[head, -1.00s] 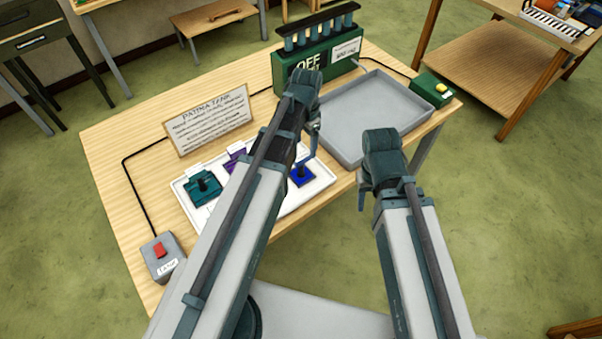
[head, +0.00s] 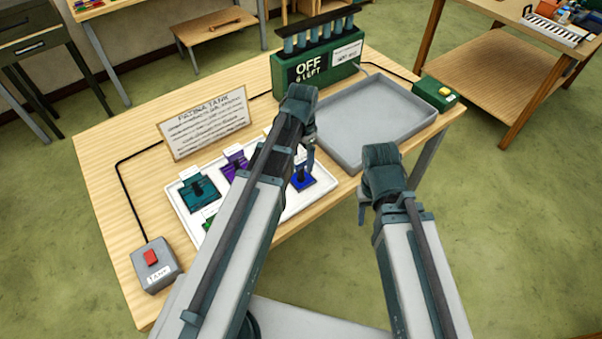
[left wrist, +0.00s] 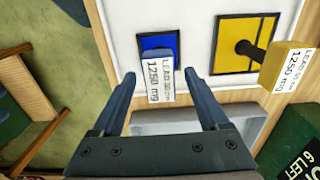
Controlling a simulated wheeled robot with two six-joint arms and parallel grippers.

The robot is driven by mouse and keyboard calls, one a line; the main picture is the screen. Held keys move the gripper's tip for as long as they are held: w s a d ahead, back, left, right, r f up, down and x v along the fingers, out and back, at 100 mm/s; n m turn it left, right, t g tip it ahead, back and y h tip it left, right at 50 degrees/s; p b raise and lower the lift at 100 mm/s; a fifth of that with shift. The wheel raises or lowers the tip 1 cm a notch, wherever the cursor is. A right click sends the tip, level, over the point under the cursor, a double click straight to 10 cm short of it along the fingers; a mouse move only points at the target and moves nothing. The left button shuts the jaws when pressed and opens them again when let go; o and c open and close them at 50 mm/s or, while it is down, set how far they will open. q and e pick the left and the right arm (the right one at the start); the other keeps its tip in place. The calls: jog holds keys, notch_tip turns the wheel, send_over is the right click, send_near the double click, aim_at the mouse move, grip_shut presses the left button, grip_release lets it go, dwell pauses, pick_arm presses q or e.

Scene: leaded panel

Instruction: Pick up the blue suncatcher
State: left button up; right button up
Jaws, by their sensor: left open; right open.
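The blue suncatcher (head: 303,182) lies at the right end of the white tray (head: 322,188), with a dark upright stem on it. In the left wrist view the blue suncatcher (left wrist: 158,42) shows ahead of the fingertips, with a white "1250 mg" lead tag standing over it. My left gripper (head: 309,158) is open and empty, just above and beside the blue suncatcher. In the left wrist view its two fingers (left wrist: 165,85) stand apart, with the tag's lower end near the gap. My right gripper (head: 365,207) is open and empty, off the table's front edge.
Teal (head: 198,190), purple (head: 235,163) and partly hidden green (head: 208,222) pieces share the tray; a yellow one (left wrist: 232,65) shows in the wrist view. A grey basin (head: 375,115), green "OFF" box (head: 318,72), sign (head: 205,123) and red-button box (head: 155,265) stand around it.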

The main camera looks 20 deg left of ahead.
pick_arm(q)
grip_shut()
dwell(1.3)
